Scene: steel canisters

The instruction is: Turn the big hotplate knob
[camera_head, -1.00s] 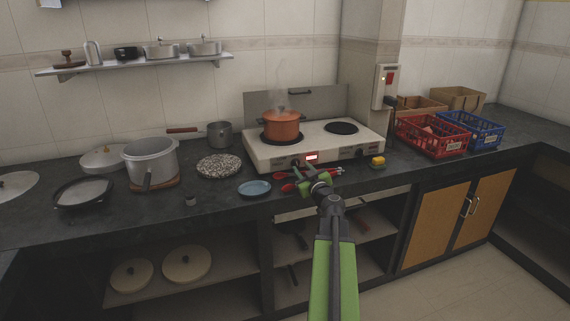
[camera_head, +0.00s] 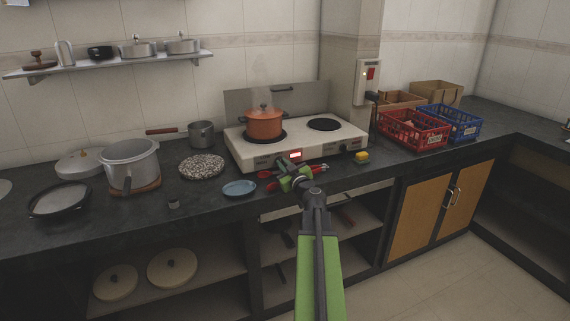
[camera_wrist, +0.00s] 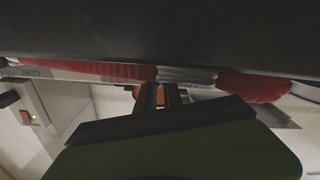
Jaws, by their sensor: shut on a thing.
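The white hotplate (camera_head: 335,138) stands on the counter, with a red-lit display (camera_head: 295,154) on its front panel. One dark knob (camera_head: 343,150) shows at the right of that panel. Another knob left of the display would be behind my gripper, so I cannot tell the big one. My gripper (camera_head: 287,174) is just in front of the panel, left of centre. It appears shut on a red-handled tool (camera_head: 318,169), which lies crosswise at the jaws. In the wrist view the tool's red handle (camera_wrist: 105,70), metal middle and red end (camera_wrist: 252,87) cross the picture; the exact contact is hidden.
An orange pot (camera_head: 264,124) sits on the left plate; the right plate (camera_head: 323,125) is bare. A blue dish (camera_head: 239,188) lies left of my gripper, a yellow sponge (camera_head: 361,157) right. Red (camera_head: 415,128) and blue (camera_head: 452,123) crates stand farther right.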

